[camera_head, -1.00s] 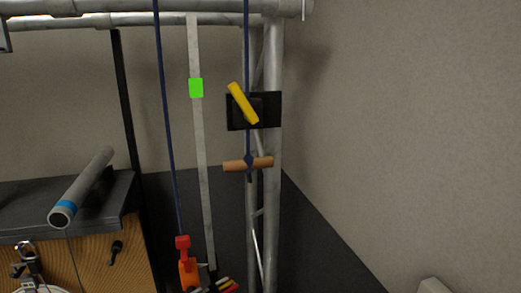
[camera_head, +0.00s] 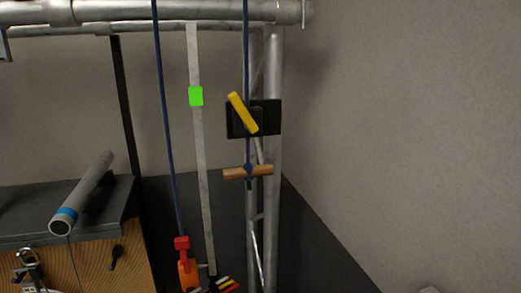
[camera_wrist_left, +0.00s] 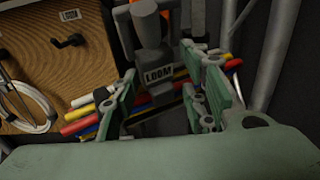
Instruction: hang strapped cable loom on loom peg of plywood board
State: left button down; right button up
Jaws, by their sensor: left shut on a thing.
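The strapped cable loom (camera_wrist_left: 78,113) is a bundle of red, yellow, blue and white cables. In the left wrist view it lies across my left gripper (camera_wrist_left: 160,105), whose green fingers are shut on it. A tag reading LOOM (camera_wrist_left: 159,75) shows between the fingers. In the head view only coloured cable ends of the loom (camera_head: 227,285) show at the bottom edge. The plywood board (camera_wrist_left: 40,50) is at the left in the wrist view, with a black loom peg (camera_wrist_left: 70,41) below a LOOM label. The peg also shows in the head view (camera_head: 116,258). My right gripper is out of view.
A white coiled cable (camera_wrist_left: 38,115) hangs on the board. A grey tube (camera_head: 85,190) lies on the dark top above it. A blue rope with an orange device (camera_head: 187,272) and a grey strap (camera_head: 202,150) hang near the loom. A truss upright (camera_head: 272,200) stands to the right.

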pick_arm(q)
jog(key=b+v, duration=0.1)
jog(key=v, duration=0.6)
jog(key=shift+s+r, duration=0.25)
jog(key=shift+s, duration=0.1)
dwell(0.6)
jog(key=shift+w+a+f, duration=0.1)
